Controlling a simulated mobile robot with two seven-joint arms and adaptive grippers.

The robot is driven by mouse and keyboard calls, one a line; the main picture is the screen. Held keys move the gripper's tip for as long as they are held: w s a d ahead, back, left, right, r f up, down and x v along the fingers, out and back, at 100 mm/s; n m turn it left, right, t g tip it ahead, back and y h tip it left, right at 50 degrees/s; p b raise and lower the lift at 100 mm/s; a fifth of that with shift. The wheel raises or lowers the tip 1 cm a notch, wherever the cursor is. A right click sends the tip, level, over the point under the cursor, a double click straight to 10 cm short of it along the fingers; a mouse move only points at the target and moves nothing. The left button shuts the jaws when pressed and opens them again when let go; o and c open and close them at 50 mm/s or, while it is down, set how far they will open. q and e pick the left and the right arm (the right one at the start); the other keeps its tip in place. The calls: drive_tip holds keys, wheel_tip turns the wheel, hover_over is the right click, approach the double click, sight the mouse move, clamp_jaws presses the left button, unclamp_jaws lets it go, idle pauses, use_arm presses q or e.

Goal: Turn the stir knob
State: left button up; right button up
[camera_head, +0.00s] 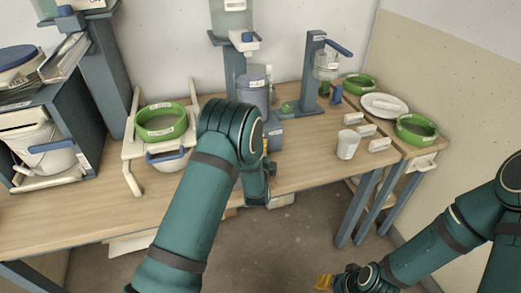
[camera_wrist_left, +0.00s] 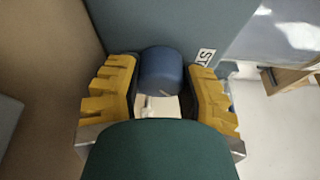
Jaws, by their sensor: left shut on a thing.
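The stir knob (camera_wrist_left: 161,70) is a blue, rounded cylinder in the left wrist view, on a blue-grey panel (camera_wrist_left: 160,22) with a white label beginning "ST" beside it. My left gripper (camera_wrist_left: 162,88) is shut on the knob, with one yellow finger on each side. Part of its far side is hidden by my own wrist. In the head view, my left arm covers the knob and most of the gripper, in front of the blue-grey mixer stand (camera_head: 270,132). My right gripper (camera_head: 324,283) is low at the bottom edge, away from the table, and too small to read.
A grey bucket (camera_head: 254,92) stands on the mixer behind my left arm. A white cup (camera_head: 347,145) and small labelled blocks (camera_head: 366,130) sit on the table's right part. The floor in front is open.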

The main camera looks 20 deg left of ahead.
use_arm(q)
drive_tip(key=shift+w+d+r, duration=0.1)
drive_tip(key=o, duration=1.2)
drive_tip(key=shift+s+d+f, duration=0.1)
drive_tip(key=shift+s+f, duration=0.15)
drive_tip(key=shift+s, duration=0.35)
drive_tip(key=shift+r+v, duration=0.2)
drive_tip(key=shift+v, duration=3.25)
drive_tip(key=shift+d, duration=0.1)
